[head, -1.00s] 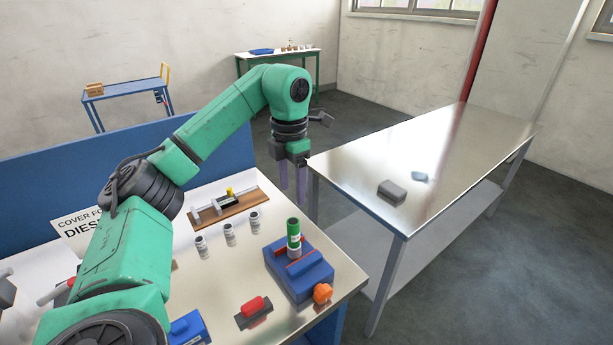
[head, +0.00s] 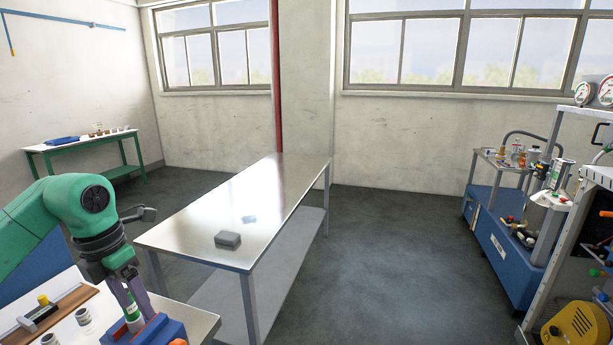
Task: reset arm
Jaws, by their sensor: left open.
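My left gripper (head: 136,298) is at the lower left of the head view, pointing down with its two purple fingers apart. The green and white cylinder (head: 133,317) stands upright in the blue vise (head: 165,333) on the workbench. The fingers overlap the cylinder in the picture; I cannot tell whether they are around it or behind it. Nothing is clearly held. My right gripper is out of view.
A metal table (head: 245,200) stands beyond the bench, with a grey box (head: 228,240) and a small bluish item (head: 249,219) on it. White containers (head: 83,316) stand on the bench. Blue equipment (head: 505,250) is at the right. Open floor (head: 390,260) lies between.

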